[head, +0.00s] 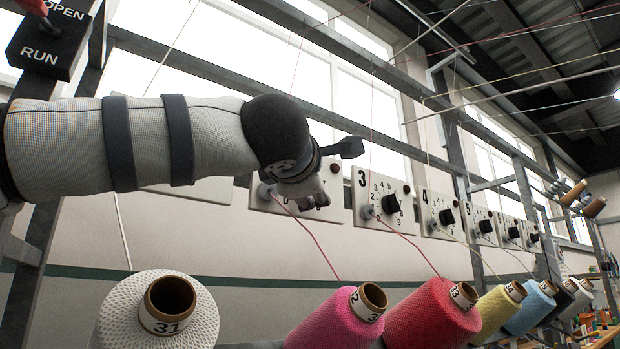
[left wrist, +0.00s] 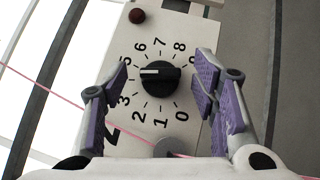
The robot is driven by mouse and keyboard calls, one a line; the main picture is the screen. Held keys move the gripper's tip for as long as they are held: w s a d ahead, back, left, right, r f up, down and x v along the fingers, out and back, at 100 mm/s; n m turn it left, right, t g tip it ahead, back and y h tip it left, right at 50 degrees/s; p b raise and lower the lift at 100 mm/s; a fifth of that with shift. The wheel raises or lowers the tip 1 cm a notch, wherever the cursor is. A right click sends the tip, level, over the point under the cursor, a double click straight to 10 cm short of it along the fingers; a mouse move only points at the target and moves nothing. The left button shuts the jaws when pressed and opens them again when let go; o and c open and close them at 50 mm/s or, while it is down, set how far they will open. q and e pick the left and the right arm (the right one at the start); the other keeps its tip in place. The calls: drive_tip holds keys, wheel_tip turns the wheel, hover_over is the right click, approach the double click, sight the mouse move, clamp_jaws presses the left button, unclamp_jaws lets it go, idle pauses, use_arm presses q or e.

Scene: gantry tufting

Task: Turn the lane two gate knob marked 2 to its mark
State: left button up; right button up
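The lane two knob (left wrist: 158,76) is black and round with a white pointer line. The pointer faces left in the left wrist view, near the 4. The knob sits on a white dial plate (left wrist: 160,30) with digits around it and a large 2, partly covered, at lower left. My left gripper (left wrist: 164,78) is open, its purple-padded fingers on either side of the knob with visible gaps. In the head view my left gripper (head: 310,190) is in front of the lane two plate (head: 262,196) and hides its knob. No separate target mark is clear. My right gripper is not in view.
The lane three plate (head: 382,199) is close on the right, with more knob plates beyond. Yarn cones, such as the pink one (head: 330,322), stand below. Thin yarns cross the space, one pink strand (left wrist: 60,96) passing behind a finger. An OPEN/RUN box (head: 46,42) is at upper left.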

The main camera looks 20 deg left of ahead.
use_arm(q)
drive_tip(key=v, duration=0.7)
drive_tip(key=shift+s, duration=0.25)
